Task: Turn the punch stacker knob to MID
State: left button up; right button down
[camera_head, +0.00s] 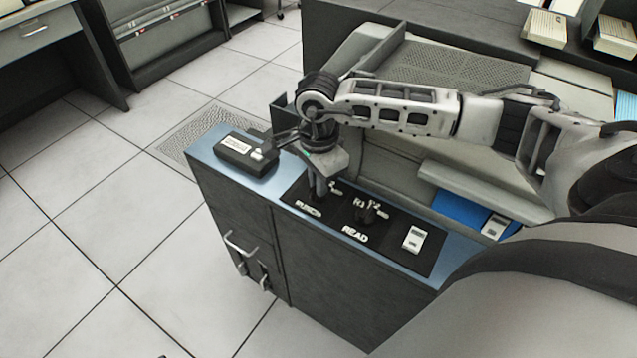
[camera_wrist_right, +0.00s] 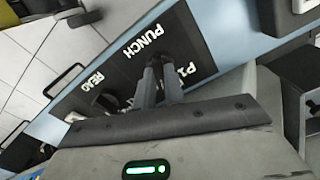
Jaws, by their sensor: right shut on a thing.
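The black control panel (camera_head: 388,238) lies on the blue-grey cabinet top, with white PUNCH (camera_head: 308,208) and READ (camera_head: 354,234) lettering. My right gripper (camera_head: 318,192) points down at the PUNCH end of the panel. Its fingers are shut on the punch stacker knob, which they hide almost wholly; its setting cannot be read. In the right wrist view the fingers (camera_wrist_right: 160,66) reach down beside the PUNCH lettering (camera_wrist_right: 143,41). The dark READ knob (camera_head: 369,212) stands free beside the gripper and also shows in the right wrist view (camera_wrist_right: 104,102). My left gripper is out of view.
A black box (camera_head: 243,154) with a white label sits on the cabinet's left end, close to the gripper. A white switch plate (camera_head: 415,239) is at the panel's right end. The grey machine housing (camera_head: 475,190) rises behind. Open tiled floor lies left of the cabinet.

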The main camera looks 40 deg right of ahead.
jog(key=shift+m+b, duration=0.35)
jog(key=shift+m, duration=1.55)
jog(key=shift+d, duration=0.1)
jog(key=shift+r+m, duration=0.1)
jog(key=shift+m, duration=0.3)
jog(key=c, duration=1.5)
grip_release()
notch_tip(320, 180, up, 16)
jog(key=shift+f+b, duration=0.1)
jog(key=shift+b, duration=0.3)
